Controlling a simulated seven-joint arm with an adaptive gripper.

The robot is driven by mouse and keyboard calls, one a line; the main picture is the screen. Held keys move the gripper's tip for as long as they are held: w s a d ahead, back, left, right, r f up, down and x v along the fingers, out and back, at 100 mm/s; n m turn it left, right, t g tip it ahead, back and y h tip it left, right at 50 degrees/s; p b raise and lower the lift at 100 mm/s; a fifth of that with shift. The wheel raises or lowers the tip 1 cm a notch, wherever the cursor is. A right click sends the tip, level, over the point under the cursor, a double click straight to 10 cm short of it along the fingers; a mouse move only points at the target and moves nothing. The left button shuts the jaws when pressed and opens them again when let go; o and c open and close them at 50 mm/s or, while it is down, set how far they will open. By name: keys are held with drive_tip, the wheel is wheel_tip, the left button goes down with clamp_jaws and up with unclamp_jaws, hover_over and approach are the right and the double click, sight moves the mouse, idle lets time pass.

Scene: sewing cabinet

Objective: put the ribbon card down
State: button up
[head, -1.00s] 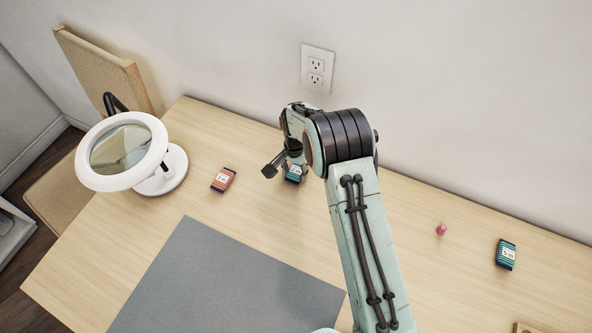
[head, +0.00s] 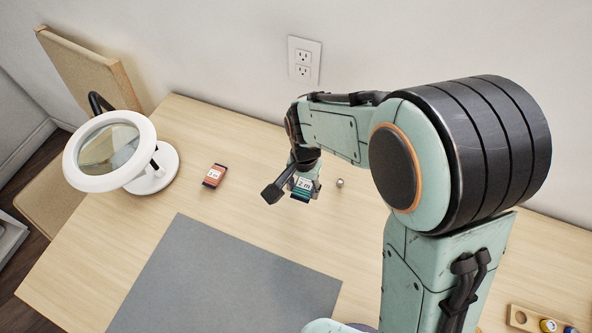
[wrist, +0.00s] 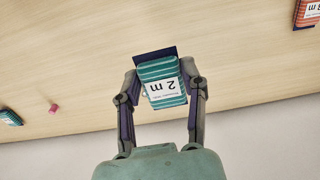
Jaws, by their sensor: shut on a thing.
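A teal ribbon card (head: 302,187) with a white label is held between the fingers of my gripper (head: 303,183), above the table behind the grey mat. In the wrist view the ribbon card (wrist: 163,82) shows its "2 m" label, with a finger of my gripper (wrist: 160,90) closed on each side. The card looks lifted, though its exact height above the wood is hard to tell. An orange ribbon card (head: 214,175) lies on the table to the left.
A grey mat (head: 220,275) covers the front middle of the table. A white magnifier lamp (head: 152,185) stands at the left. A pink item (wrist: 54,108) lies apart. A wooden spool holder (head: 525,318) is at lower right.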

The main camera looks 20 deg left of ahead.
hover_over(317, 221)
wheel_tip(317, 221, down, 4)
wheel_tip(317, 221, down, 8)
drive_tip(key=shift+f, duration=0.1)
drive_tip(key=o, duration=0.9)
drive_tip(key=shift+c, duration=0.2)
wheel_tip(317, 221, up, 12)
drive_tip(key=s+d+r, duration=0.5)
drive_tip(key=d+r, duration=0.5)
drive_tip(key=d, duration=0.1)
drive_tip(key=s+d+r+n, duration=0.1)
drive_tip(key=s+d, duration=0.3)
drive_tip(key=s, duration=0.4)
drive_tip(key=shift+s+d+r+y, duration=0.2)
drive_tip(key=shift+s+r+y, duration=0.2)
drive_tip(key=shift+r, duration=0.3)
